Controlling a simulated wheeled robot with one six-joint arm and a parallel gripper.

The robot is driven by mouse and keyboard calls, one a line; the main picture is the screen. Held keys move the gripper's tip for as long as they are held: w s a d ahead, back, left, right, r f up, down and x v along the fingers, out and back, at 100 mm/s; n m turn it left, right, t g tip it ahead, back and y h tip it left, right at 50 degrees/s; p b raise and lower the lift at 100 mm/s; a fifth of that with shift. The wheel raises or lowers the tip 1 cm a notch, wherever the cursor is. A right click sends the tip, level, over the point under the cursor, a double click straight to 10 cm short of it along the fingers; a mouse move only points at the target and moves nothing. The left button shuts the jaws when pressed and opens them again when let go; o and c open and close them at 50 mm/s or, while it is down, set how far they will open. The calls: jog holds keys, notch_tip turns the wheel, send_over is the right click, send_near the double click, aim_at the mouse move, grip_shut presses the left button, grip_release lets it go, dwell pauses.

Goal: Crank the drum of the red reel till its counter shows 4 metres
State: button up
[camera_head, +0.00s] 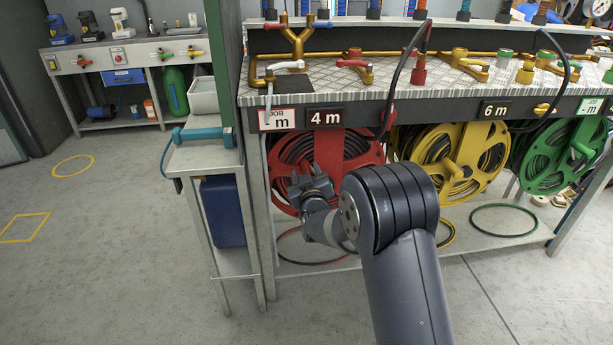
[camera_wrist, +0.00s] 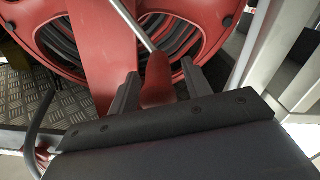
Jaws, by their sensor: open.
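The red reel (camera_head: 328,150) hangs under the bench top, wound with dark hose; it also shows in the wrist view (camera_wrist: 97,50). Above it a black plate (camera_head: 325,117) reads "4 m". Beside that is a white JOB card (camera_head: 277,119) with "m" legible and its figure unclear. My gripper (camera_head: 308,178) is in front of the reel's lower left. In the wrist view my open gripper (camera_wrist: 160,70) has a finger either side of the red crank grip (camera_wrist: 157,85), at the end of a metal rod (camera_wrist: 134,25). I cannot tell whether the fingers touch it.
A yellow reel (camera_head: 455,160) with a "6 m" plate (camera_head: 495,110) and a green reel (camera_head: 560,155) stand to the right. A bench leg (camera_head: 268,220) and a side cart (camera_head: 205,155) are close on the left.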

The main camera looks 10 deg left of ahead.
jog(key=p+v, duration=0.1)
jog(key=v, duration=0.9)
jog(key=shift+s+p, duration=0.3)
jog(key=shift+s, duration=0.1)
jog(key=shift+d, duration=0.1)
jog(key=b+x, duration=0.1)
jog(key=x, duration=0.8)
jog(key=shift+w, duration=0.2)
jog(key=shift+w+b, duration=0.3)
jog(key=shift+w, duration=0.45)
jog(key=shift+r, duration=0.1)
